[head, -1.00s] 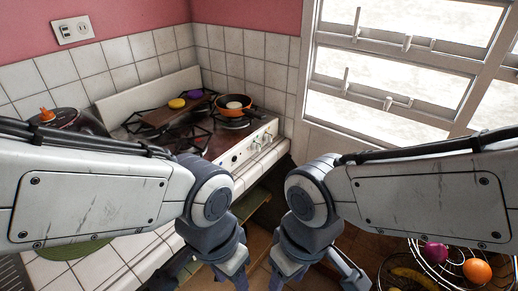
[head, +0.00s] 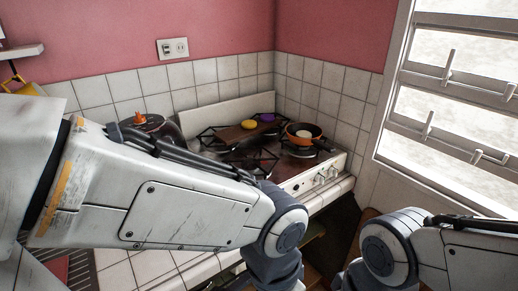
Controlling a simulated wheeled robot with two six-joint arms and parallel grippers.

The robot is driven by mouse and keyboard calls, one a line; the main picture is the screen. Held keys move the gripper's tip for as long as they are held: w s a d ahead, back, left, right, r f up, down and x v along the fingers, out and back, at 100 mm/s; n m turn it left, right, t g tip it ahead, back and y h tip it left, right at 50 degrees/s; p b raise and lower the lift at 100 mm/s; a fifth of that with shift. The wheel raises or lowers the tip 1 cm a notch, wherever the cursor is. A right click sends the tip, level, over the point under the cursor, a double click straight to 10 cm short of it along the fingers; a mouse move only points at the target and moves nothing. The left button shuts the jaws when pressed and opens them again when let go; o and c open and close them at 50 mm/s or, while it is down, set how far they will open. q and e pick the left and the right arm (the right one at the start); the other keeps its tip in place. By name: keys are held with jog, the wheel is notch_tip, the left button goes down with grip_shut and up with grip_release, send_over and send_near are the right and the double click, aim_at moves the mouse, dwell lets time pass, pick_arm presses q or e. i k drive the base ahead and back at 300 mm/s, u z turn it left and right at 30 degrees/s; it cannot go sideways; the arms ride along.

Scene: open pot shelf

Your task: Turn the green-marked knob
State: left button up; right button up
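The stove (head: 262,160) stands in the corner on the tiled counter. Its white front panel faces toward the lower right and carries small knobs (head: 320,180) near its right end. A smaller dark detail sits farther left on the panel. I cannot make out a green mark on any knob. My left arm reaches in from the left, and its wrist is in front of and below the panel, apart from the knobs. My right arm's wrist is at the lower right, also away from the panel. Both grippers' fingers are cut off by the bottom edge.
An orange pan (head: 303,133) with a pale round thing sits on the right burner. A brown board (head: 240,132) on the stove bears a yellow thing (head: 249,124) and a purple thing (head: 267,118). A lidded pot (head: 147,123) is at left. The window (head: 450,95) is at right.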

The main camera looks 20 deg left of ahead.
aim_at(319, 178)
jog(key=z, duration=0.5)
jog(key=k, duration=1.05)
jog(key=u, duration=0.2)
jog(key=i, duration=1.55)
jog(key=z, duration=0.8)
